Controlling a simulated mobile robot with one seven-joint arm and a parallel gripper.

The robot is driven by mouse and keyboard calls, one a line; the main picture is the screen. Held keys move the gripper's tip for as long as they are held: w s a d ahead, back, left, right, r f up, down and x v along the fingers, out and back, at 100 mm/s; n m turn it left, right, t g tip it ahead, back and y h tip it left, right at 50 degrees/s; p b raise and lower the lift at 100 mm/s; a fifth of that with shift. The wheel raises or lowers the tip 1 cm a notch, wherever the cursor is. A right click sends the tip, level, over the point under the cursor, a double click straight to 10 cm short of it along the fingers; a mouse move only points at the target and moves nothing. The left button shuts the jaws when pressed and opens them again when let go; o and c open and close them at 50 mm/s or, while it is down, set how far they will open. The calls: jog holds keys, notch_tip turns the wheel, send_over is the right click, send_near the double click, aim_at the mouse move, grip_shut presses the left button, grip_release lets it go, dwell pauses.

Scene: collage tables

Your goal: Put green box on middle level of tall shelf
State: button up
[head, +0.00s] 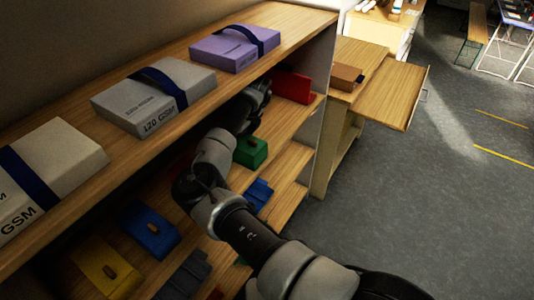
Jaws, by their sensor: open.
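A green box (250,151) with a dark handle slot sits on the shelf level just below the top board of the shelf (284,22). My gripper (258,92) is at the end of my arm, reaching in under the top board, just above and behind the green box in the picture. It is open, and I see nothing held in it. Its fingertips are mostly hidden in the shade of the shelf. My forearm covers part of the shelf left of the green box.
Packs of paper, grey (150,100) and purple (233,48), lie on the top board. Red (291,87), blue (150,232) and yellow (104,268) boxes sit inside the shelf. The floor at right is clear.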

jog(key=s+d+r+y+b, duration=0.1)
jog(key=s+d+r+b, duration=0.15)
jog(key=s+d, duration=0.85)
jog(key=s+r+n+g+y, duration=0.25)
jog(key=s+r+n, duration=0.95)
jog(key=s+r, duration=0.6)
jog(key=s+d+r+n+t+h, duration=0.6)
jog(key=s+r+n, duration=0.3)
jog(key=n, duration=0.4)
jog(key=shift+s+r+n, duration=0.3)
jog(key=shift+s, duration=0.6)
